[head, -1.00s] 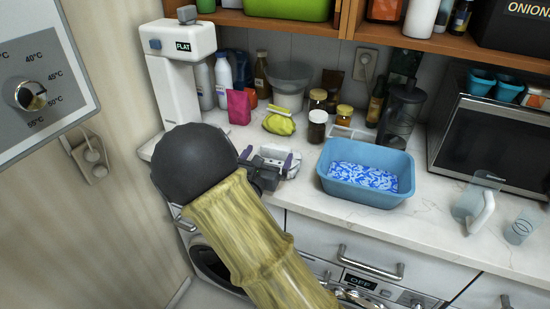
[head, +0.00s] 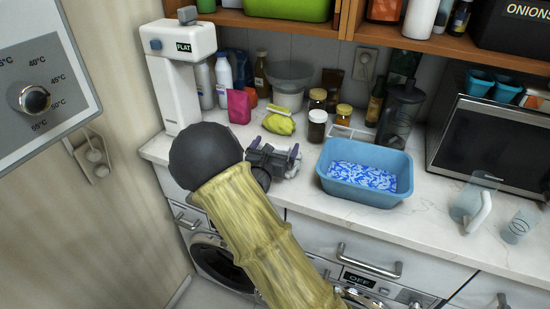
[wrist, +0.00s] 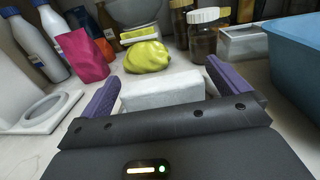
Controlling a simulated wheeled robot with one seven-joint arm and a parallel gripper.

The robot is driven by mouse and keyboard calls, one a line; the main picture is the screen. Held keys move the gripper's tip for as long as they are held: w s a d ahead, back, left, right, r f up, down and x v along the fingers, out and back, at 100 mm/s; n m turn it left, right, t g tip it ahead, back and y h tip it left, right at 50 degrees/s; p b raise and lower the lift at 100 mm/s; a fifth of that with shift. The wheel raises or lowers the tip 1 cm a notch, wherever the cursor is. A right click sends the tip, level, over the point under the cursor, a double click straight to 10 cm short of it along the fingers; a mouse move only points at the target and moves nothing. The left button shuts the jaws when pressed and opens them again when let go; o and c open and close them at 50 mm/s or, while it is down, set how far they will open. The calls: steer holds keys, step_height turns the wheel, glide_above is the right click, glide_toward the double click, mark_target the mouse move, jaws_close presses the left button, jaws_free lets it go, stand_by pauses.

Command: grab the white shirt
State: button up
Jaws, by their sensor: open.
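A pale white, soft-edged block (wrist: 162,91) lies on the counter between my gripper's fingers in the wrist view. It looks like a small folded cloth and may be the white shirt, but its shape is too plain to be sure. My gripper (head: 275,151) is low over the counter, left of the blue basin. In the wrist view, my gripper (wrist: 161,74) has its purple-padded fingers spread wide, one on each side of the white block. The near part of the block is hidden behind the gripper body. I cannot tell whether the fingers touch it.
Brown jars (head: 317,127) stand behind right. A blue basin (head: 366,196) is close on the right. A white FLAT-labelled machine (head: 175,85) stands left. The counter front (head: 330,204) is partly clear.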

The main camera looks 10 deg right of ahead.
mark_target(275, 146)
stand_by(0.4)
steer(key=c, duration=1.1)
steer(key=shift+o, duration=0.2)
step_height(275, 146, up, 10)
